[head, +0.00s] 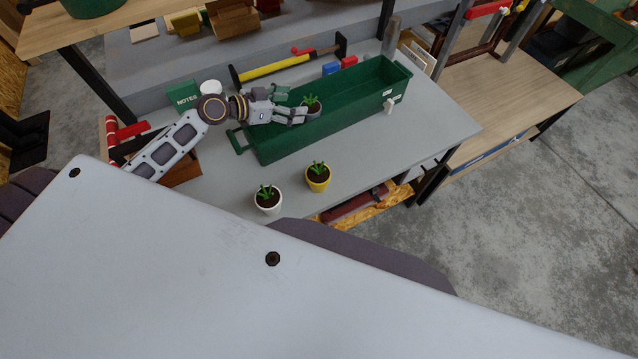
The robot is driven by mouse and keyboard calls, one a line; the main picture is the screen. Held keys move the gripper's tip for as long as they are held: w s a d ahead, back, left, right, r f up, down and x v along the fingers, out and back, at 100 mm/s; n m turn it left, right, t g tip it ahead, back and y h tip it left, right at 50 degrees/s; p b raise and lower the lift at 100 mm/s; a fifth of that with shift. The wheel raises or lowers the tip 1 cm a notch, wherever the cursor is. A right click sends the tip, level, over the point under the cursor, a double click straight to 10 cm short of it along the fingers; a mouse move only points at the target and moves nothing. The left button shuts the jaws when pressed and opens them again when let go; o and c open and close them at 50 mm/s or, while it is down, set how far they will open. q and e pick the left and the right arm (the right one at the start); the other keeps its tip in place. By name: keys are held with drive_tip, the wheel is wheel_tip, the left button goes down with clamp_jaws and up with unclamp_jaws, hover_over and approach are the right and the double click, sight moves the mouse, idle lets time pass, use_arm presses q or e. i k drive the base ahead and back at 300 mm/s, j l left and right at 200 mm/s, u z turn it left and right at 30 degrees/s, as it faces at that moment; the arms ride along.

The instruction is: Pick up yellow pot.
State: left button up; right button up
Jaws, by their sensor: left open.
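The yellow pot (318,184) stands upright on the grey bench top near its front edge, with dark soil and a green plant in it. My left gripper (299,108) is over the green tray (355,112), behind the yellow pot and apart from it. The left gripper is open. Its fingertips are at a grey pot (313,113) with a green plant, in the tray's left part; I cannot tell if they touch it. My right gripper is not in view.
A white pot (268,208) with a plant stands left of the yellow pot. A green notes box (183,96) and a white cup (210,88) are behind my left arm. Bench right of the yellow pot is clear.

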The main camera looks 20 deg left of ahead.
sight(318, 174)
drive_tip(key=k+l, duration=0.6)
drive_tip(key=k, duration=0.15)
drive_tip(key=k+l, duration=0.6)
drive_tip(key=k, duration=0.2)
